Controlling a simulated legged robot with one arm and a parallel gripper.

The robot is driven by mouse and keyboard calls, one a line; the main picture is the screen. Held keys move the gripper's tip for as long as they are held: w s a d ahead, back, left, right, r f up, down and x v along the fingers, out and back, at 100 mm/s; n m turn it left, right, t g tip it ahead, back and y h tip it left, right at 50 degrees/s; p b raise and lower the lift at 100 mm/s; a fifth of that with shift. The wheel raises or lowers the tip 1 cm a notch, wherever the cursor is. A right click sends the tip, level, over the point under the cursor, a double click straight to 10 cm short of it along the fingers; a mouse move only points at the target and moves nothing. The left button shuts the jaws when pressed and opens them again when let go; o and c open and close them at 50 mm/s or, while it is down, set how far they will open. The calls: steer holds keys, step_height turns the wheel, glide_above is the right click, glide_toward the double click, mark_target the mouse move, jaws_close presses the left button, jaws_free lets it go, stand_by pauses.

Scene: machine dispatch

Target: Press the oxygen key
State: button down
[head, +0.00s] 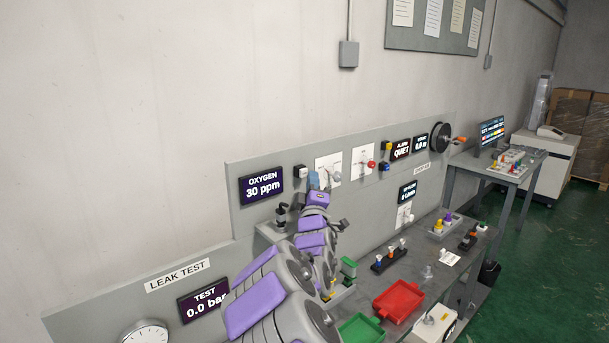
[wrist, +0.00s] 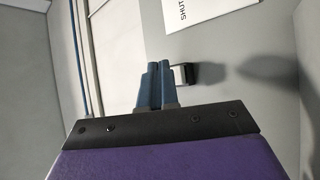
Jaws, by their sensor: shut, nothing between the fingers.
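The oxygen display (head: 261,185) on the grey wall panel reads 30 ppm in the head view. A small black-and-white key (head: 300,172) is mounted to its right; I take it for the oxygen key. What looks like the same key (wrist: 182,75) shows in the wrist view, just right of my fingertips. My gripper (head: 314,181) is shut and empty, its blue fingers (wrist: 155,85) pointing at the panel close beside the key. I cannot tell whether they touch it.
A white plate (head: 328,170) with a valve handle is right of the key, and a red knob (head: 371,164) further right. Below, the bench holds a red tray (head: 398,301), a green tray (head: 361,330) and several small fittings.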

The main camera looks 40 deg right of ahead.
steer(key=shift+w, duration=0.25)
steer(key=shift+w+a, duration=0.1)
steer(key=shift+w, duration=0.4)
stand_by(0.8)
steer(key=shift+s, duration=0.95)
steer(key=shift+s, duration=0.1)
steer(key=s, duration=0.4)
steer(key=shift+s+d, duration=0.25)
steer(key=shift+s, duration=0.15)
steer(key=shift+g, duration=0.3)
stand_by(0.5)
